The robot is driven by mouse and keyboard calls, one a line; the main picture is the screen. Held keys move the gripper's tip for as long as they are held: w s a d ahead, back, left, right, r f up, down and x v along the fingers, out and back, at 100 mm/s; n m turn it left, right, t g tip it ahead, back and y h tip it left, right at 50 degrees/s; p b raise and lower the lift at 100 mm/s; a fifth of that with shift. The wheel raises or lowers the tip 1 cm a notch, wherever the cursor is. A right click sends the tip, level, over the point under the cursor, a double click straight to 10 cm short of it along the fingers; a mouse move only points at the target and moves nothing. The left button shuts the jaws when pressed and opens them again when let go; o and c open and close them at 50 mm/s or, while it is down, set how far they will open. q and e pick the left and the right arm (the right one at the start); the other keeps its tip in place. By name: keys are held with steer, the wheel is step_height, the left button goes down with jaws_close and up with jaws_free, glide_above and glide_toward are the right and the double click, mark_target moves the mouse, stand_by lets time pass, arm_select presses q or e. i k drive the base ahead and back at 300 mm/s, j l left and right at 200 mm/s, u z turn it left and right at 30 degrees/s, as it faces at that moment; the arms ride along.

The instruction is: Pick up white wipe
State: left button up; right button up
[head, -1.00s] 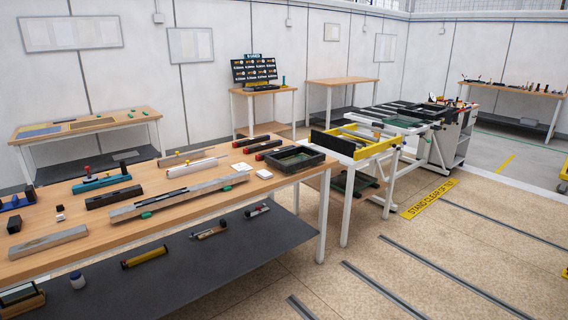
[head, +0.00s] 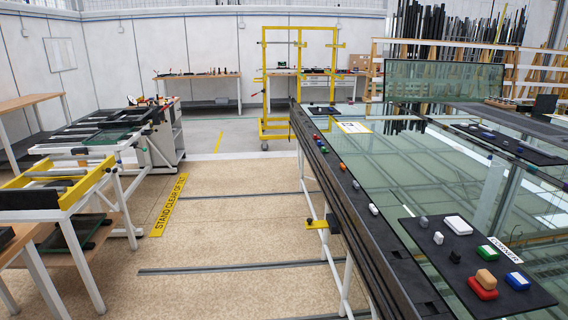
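A white block with a dark underside (head: 458,225), which may be the white wipe, lies on a black mat (head: 415,237) at the lower right of the head view. The mat is on a large glass-topped table (head: 400,178). Smaller white pieces also show: one (head: 438,238) on the mat and another (head: 373,210) on the dark strip along the table's left edge. Neither of my grippers is in view.
Green (head: 487,254), red (head: 481,288) and blue (head: 518,281) blocks share the mat. A yellow frame trolley (head: 265,100) stands beyond. Roller benches (head: 45,198) line the left. The floor aisle (head: 235,225) between is open, with low rails across it.

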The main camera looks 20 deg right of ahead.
mark_target(456, 222)
steer(key=i+z, duration=0.3)
steer(key=z, duration=0.15)
steer(key=i+z, duration=0.25)
steer(key=z, duration=0.2)
steer(key=i+j+z, duration=0.25)
steer(key=z, duration=0.15)
steer(key=i+j+z, duration=0.25)
steer(key=z, duration=0.2)
steer(key=i+j+z, duration=0.15)
steer(key=j+z, duration=0.15)
steer(key=z, duration=0.15)
